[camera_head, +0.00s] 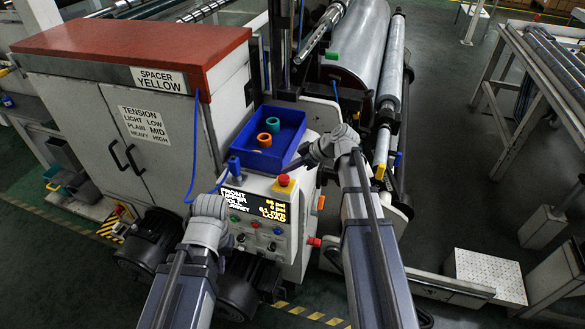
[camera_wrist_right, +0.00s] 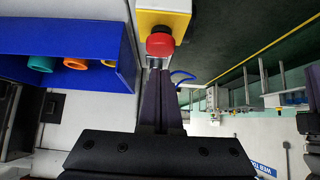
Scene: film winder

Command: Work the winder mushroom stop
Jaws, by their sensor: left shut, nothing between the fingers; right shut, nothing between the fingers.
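The mushroom stop is a red button (camera_head: 284,180) on a yellow box at the right end of the winder's control panel (camera_head: 262,207). In the right wrist view the red button (camera_wrist_right: 160,42) stands on the yellow box (camera_wrist_right: 163,15), straight ahead of my right fingertips (camera_wrist_right: 158,64). My right gripper (camera_head: 297,166) is shut and empty, very close to the button; I cannot tell whether it touches. My left gripper (camera_head: 224,212) is shut at the panel's left side, its fingers mostly hidden by my wrist.
A blue tray (camera_head: 262,124) with an orange ring (camera_head: 264,140) and a teal ring (camera_head: 272,125) sits behind the panel. A red-topped cabinet (camera_head: 140,65) stands left. A large film roll (camera_head: 357,45) stands behind right. A blue hose (camera_head: 193,150) hangs by the cabinet.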

